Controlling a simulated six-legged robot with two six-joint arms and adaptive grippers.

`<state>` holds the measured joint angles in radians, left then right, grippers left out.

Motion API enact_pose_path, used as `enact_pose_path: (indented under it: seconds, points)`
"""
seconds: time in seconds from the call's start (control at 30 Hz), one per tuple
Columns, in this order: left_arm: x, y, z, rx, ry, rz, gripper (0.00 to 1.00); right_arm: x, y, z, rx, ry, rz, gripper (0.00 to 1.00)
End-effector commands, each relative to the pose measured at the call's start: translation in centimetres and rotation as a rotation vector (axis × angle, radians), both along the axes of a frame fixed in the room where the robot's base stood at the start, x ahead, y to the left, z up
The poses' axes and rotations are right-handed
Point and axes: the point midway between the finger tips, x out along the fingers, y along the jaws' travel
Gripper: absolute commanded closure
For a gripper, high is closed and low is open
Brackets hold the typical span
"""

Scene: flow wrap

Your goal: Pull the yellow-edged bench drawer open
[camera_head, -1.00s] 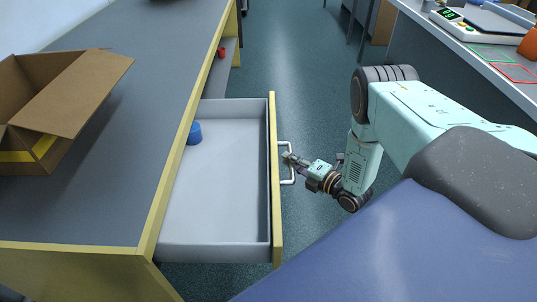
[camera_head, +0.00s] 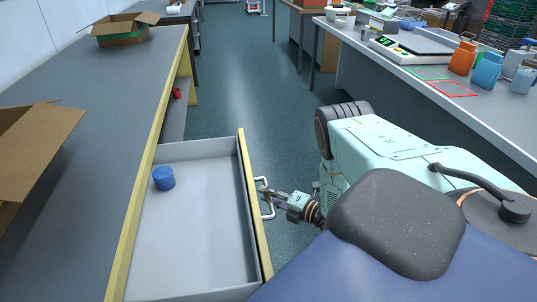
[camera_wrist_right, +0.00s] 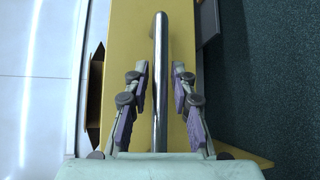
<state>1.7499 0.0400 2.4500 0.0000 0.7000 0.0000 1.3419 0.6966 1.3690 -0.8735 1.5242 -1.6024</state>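The bench drawer stands pulled out, its grey tray (camera_head: 205,225) showing under the bench top. Its yellow-edged front (camera_head: 252,205) carries a pale bar handle (camera_head: 266,197). A blue cylinder (camera_head: 163,178) is inside, near the bench side. My right gripper (camera_head: 268,194) is at the handle. In the right wrist view, the gripper (camera_wrist_right: 160,78) has one finger on each side of the handle bar (camera_wrist_right: 160,105), with gaps showing, so it is open around the bar. My left gripper is not in view.
An open cardboard box (camera_head: 35,145) is on the bench top (camera_head: 95,165) at left; another box (camera_head: 122,30) stands farther back. A red item (camera_head: 177,93) sits on a lower shelf. The aisle floor (camera_head: 240,80) is clear.

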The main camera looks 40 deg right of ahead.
Motion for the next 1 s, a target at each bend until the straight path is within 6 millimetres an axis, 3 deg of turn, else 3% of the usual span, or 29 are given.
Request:
enact_pose_path:
  seconds: [0.1, 0.47, 1.0]
  points:
    - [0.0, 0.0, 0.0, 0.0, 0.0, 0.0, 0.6, 0.0, 0.0, 0.0, 0.0, 0.0, 0.0, 0.63]
    - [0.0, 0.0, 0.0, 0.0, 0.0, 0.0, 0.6, -0.4, -0.1, 0.1, 0.0, 0.001, 0.0, 0.63]
    - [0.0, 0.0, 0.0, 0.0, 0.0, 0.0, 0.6, -9.8, -1.9, 1.4, 0.0, 0.0, -0.004, 0.63]
